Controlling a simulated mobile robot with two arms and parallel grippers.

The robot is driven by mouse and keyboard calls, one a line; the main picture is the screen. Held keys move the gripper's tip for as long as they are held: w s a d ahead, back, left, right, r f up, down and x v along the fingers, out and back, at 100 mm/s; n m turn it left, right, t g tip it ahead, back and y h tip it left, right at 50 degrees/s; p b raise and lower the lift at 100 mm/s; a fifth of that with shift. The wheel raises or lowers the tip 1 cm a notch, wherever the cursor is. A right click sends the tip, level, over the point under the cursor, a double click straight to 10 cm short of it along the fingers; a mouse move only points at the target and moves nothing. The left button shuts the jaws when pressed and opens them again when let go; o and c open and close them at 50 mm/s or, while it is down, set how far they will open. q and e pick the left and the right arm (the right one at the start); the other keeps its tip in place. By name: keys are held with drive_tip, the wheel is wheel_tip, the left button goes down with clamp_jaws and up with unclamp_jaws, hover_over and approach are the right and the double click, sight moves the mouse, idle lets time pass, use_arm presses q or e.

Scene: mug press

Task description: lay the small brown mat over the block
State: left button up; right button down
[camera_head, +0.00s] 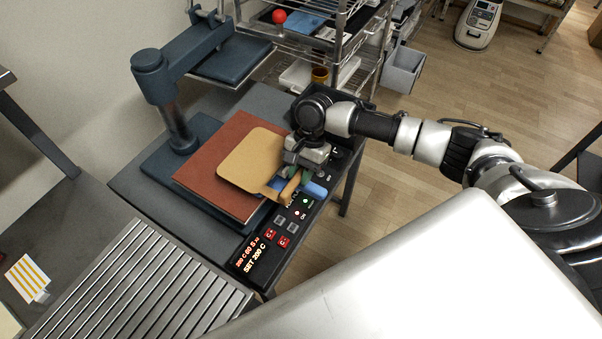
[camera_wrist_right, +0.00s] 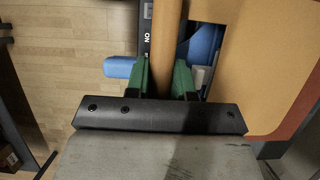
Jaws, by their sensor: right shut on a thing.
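The small brown mat (camera_head: 252,158) is a tan sheet with rounded corners and a bar handle on its near side. In the head view it overlaps the front right part of the reddish-brown block (camera_head: 222,150); I cannot tell whether it touches it. My right gripper (camera_head: 291,182) is shut on the mat's handle. In the right wrist view the green fingers (camera_wrist_right: 163,76) stand on both sides of the tan bar, and the mat (camera_wrist_right: 262,75) spreads to the right. My left gripper is not in view.
The block lies on a press with a dark blue arm (camera_head: 175,68) and upper plate (camera_head: 232,58) swung to the back. A control panel (camera_head: 272,248) with lit digits runs along the front. Blue pieces (camera_head: 315,190) are beside the gripper. A wire shelf (camera_head: 340,45) stands behind.

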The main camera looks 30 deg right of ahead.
drive_tip(key=shift+f, duration=0.5)
drive_tip(key=c, duration=1)
unclamp_jaws()
drive_tip(key=shift+s, duration=0.1)
drive_tip(key=shift+o, duration=0.2)
drive_tip(key=b+v, duration=0.1)
drive_tip(key=v, duration=1.1)
